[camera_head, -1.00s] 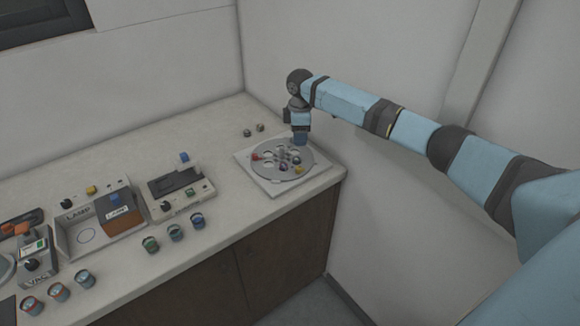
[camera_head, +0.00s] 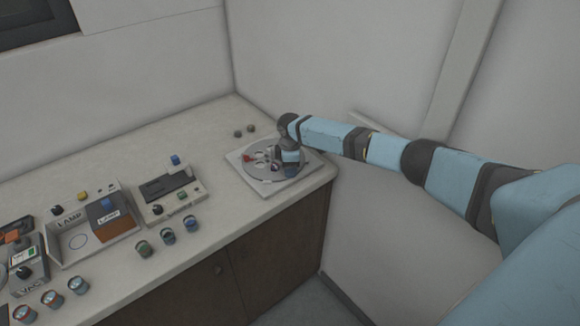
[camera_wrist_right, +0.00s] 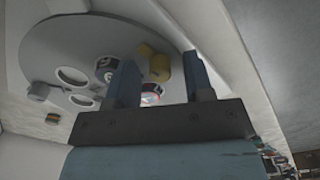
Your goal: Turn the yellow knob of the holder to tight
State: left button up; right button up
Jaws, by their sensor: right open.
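The holder is a round grey disc (camera_head: 253,174) with several holes, on a pale square base at the right end of the counter. It also fills the upper left of the right wrist view (camera_wrist_right: 60,38). The yellow knob (camera_wrist_right: 160,70) shows there near the disc's edge, between my right fingers in the picture; whether they touch it I cannot tell. In the head view my gripper hides it. My right gripper (camera_head: 290,173) is open, pointing down low over the disc's right side; its two fingers also show in the wrist view (camera_wrist_right: 160,78). My left gripper is out of view.
Small round pieces sit on the disc, one purple-ringed (camera_wrist_right: 106,68). Two dark knobs (camera_head: 245,131) lie behind the holder. A grey device (camera_head: 168,194), a lamp box (camera_head: 95,226) and several jars (camera_head: 167,236) stand to the left. A wall is close on the right.

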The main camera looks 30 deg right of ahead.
grip_shut()
